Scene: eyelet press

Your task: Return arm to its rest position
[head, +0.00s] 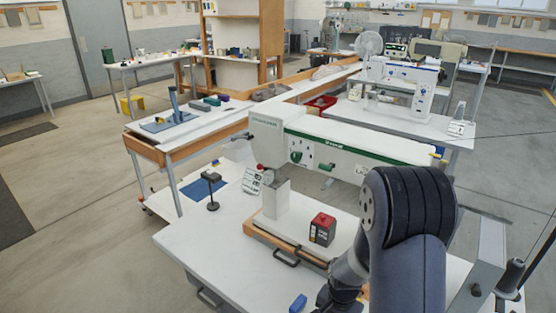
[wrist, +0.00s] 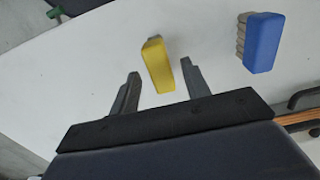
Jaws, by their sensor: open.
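My gripper (wrist: 160,82) is open in the wrist view, its two dark fingers spread apart. A yellow block (wrist: 158,64) lies on the white table (wrist: 110,50) in line with the gap between the fingers, and I cannot tell how far below them it is. My dark arm folds down at the right of the head view and hides the table's front right part. The gripper itself is mostly out of sight there.
A blue brush-like block (wrist: 262,42) lies right of the yellow one. In the head view, a white and green press (head: 340,143) stands on the table, with a red and black box (head: 322,230) by its base. A small black stand (head: 212,190) is at left.

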